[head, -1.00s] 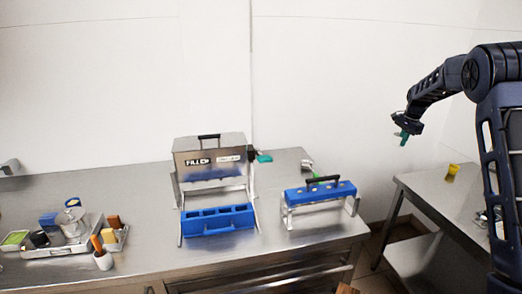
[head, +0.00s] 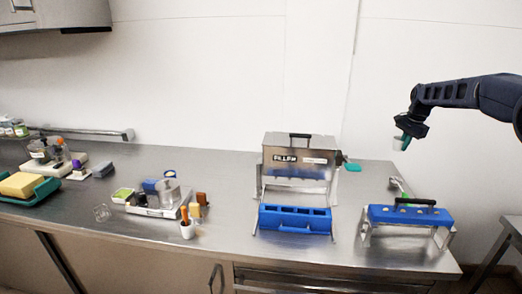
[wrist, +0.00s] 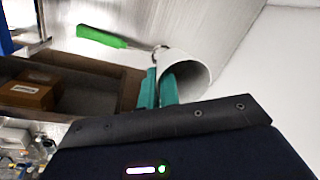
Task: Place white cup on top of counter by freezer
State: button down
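My gripper (head: 404,141) is raised in the air at the right of the head view, above the right end of the steel counter (head: 345,250). Its teal fingers (wrist: 158,90) are shut on the wall of a white cup (wrist: 177,57) in the wrist view. The cup is tilted, with its open mouth facing the wrist camera, and looks empty. In the head view only a small pale part of the cup (head: 397,144) shows beside the fingers. I cannot pick out a freezer for certain in these views.
A filler machine (head: 300,152) with a blue mould (head: 295,218) and a blue-topped stand (head: 410,215) occupy the counter's right side. Trays, a small white pot (head: 187,230) and a teal tray (head: 45,188) are left. Bare counter lies between the groups.

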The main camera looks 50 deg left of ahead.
send_over(376, 189)
jog(key=shift+n, duration=0.3)
jog(key=f, duration=1.9)
jog(key=shift+s+d+f, duration=0.1)
jog(key=shift+d+f, duration=0.25)
jog(key=shift+f, duration=0.15)
jog(key=c, duration=1.6)
grip_release()
jog(key=shift+c, duration=0.2)
notch_tip(376, 189, up, 12)
jog(key=d, duration=0.1)
jog(key=shift+s+d, duration=0.15)
jog(key=shift+d, duration=0.25)
